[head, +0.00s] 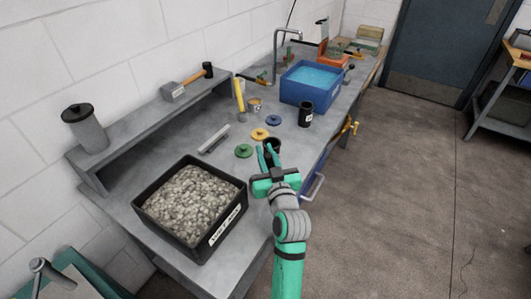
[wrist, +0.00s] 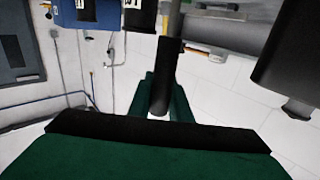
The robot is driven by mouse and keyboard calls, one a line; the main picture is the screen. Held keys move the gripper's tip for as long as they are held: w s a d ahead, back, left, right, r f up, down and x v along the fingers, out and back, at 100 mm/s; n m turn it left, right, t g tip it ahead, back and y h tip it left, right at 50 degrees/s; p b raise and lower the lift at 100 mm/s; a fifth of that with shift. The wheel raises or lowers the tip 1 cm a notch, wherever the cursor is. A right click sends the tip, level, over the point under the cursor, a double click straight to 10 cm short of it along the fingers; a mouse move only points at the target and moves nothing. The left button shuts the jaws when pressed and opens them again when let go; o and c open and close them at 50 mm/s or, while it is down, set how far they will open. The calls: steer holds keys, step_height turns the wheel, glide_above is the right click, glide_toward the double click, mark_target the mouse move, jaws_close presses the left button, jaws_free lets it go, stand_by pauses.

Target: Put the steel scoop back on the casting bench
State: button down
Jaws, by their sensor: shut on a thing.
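My gripper (head: 267,160) is over the front edge of the bench, beside a dark cup-like shape (head: 272,145). In the wrist view its green fingers (wrist: 165,98) are closed around a black grip with a grey rod, which looks like the handle of the steel scoop (wrist: 166,72). The scoop's bowl does not show clearly in either view. In the head view my gripper mostly hides what it holds. The casting bench (head: 190,148) is a long grey top along the white wall.
A black crate of grey stones (head: 153,215) stands at the near end. Lids in green (head: 243,151), yellow (head: 260,134) and blue (head: 273,120), a grey bar (head: 213,138), a black jar (head: 305,113) and a blue water basin (head: 298,92) occupy the top. A raised shelf (head: 140,118) holds a canister (head: 85,130) and hammer (head: 174,91).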

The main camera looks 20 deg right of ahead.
steer(key=shift+f, duration=0.1)
steer(key=c, duration=1.6)
jaws_free()
steer(key=shift+c, duration=0.2)
steer(key=s+a, duration=0.1)
steer(key=s, duration=1.1)
steer(key=shift+a, duration=0.2)
